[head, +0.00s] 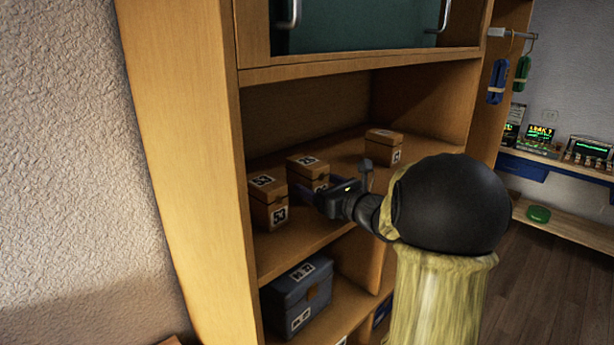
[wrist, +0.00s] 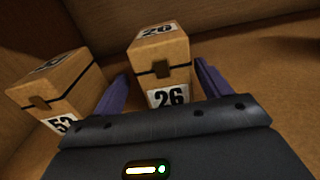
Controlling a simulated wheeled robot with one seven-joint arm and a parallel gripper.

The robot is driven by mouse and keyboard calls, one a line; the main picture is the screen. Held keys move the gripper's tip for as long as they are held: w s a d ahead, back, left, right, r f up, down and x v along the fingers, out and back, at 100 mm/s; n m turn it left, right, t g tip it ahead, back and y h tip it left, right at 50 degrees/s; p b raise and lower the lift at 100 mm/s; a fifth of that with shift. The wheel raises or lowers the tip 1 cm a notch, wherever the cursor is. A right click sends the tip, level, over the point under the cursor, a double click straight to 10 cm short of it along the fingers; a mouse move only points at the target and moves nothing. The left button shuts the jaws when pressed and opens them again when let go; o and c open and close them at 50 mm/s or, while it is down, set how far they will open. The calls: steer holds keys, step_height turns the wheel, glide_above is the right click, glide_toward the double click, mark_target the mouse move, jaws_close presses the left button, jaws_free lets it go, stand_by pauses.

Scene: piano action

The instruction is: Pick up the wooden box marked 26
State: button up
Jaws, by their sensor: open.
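The wooden box marked 26 (wrist: 165,62) stands upright on the shelf, with white 26 labels on its lid and front and a dark clasp. In the head view the same box (head: 306,170) is the middle one of three, its lower front partly hidden by my gripper. My gripper (wrist: 165,75) is open, with one purple finger on each side of the box's lower front. I cannot tell whether the fingers touch it. The gripper also shows in the head view (head: 316,192), reaching into the shelf from the right.
A wooden box marked 53 (head: 268,203) stands close on the left, near the left finger. Another wooden box (head: 384,146) stands farther right on the same shelf board (head: 285,242). A blue-grey box (head: 298,292) sits on the shelf below. The cabinet's side wall (head: 185,150) bounds the left.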

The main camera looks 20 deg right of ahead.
mark_target(306, 160)
steer(key=shift+w+a+p, duration=0.1)
steer(key=shift+w+p, duration=0.5)
steer(key=shift+p, duration=0.1)
steer(key=p+x, duration=0.2)
steer(key=x, duration=0.1)
steer(key=shift+w, duration=0.15)
steer(key=shift+w+f, duration=0.25)
steer(key=shift+w, duration=0.2)
steer(key=shift+s, duration=0.1)
steer(key=shift+c, duration=0.3)
steer(key=c, duration=1.1)
steer(key=shift+c, duration=0.2)
step_height(306, 160, up, 10)
steer(key=shift+r+b, duration=0.1)
steer(key=shift+b, duration=1.1)
